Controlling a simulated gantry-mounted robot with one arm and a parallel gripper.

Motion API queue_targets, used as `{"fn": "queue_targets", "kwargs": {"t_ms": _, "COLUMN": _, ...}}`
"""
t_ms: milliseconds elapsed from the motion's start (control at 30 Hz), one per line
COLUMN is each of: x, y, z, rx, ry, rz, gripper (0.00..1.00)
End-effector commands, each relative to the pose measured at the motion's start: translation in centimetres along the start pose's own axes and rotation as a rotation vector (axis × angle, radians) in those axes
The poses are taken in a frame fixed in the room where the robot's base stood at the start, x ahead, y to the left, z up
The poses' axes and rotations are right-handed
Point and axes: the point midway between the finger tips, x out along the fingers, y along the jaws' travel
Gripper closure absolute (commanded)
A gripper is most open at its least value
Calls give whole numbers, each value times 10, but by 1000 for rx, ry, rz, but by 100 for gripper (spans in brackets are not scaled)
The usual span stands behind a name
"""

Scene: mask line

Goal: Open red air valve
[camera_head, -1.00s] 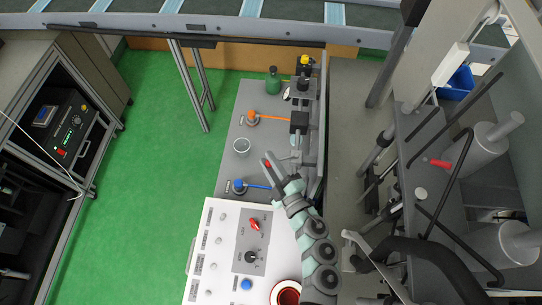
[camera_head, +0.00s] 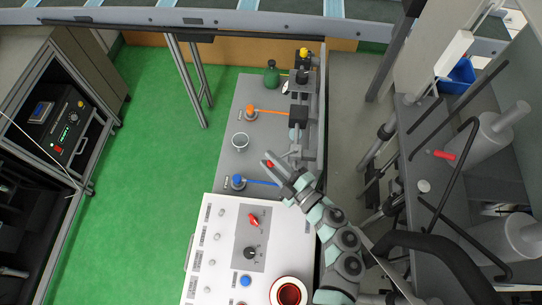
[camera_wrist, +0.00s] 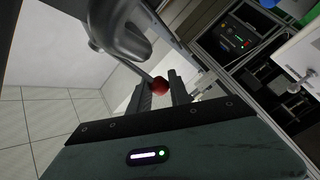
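The red air valve shows as a small round red knob (camera_wrist: 160,86) on a thin pale lever in the wrist view. In the head view the knob (camera_head: 269,164) is a small red spot at my gripper's tips, beside the grey pipe fittings. My gripper (camera_wrist: 160,90) has its two dark fingers apart, one on each side of the knob. A narrow gap seems to show beside it; I cannot tell whether either finger touches it. In the head view my gripper (camera_head: 273,164) reaches up-left over the grey bench, and its fingers partly hide the lever.
The white control box (camera_head: 214,260) stands in front. Vertical grey pipework (camera_head: 299,115) lies close to my gripper.

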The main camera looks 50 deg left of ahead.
Motion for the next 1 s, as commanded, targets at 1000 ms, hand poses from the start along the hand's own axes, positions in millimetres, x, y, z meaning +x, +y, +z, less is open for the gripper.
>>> {"fn": "queue_targets", "kwargs": {"t_ms": 1000, "x": 0, "y": 82, "z": -56, "rx": -6, "ry": 2, "rz": -1, "gripper": 56}}
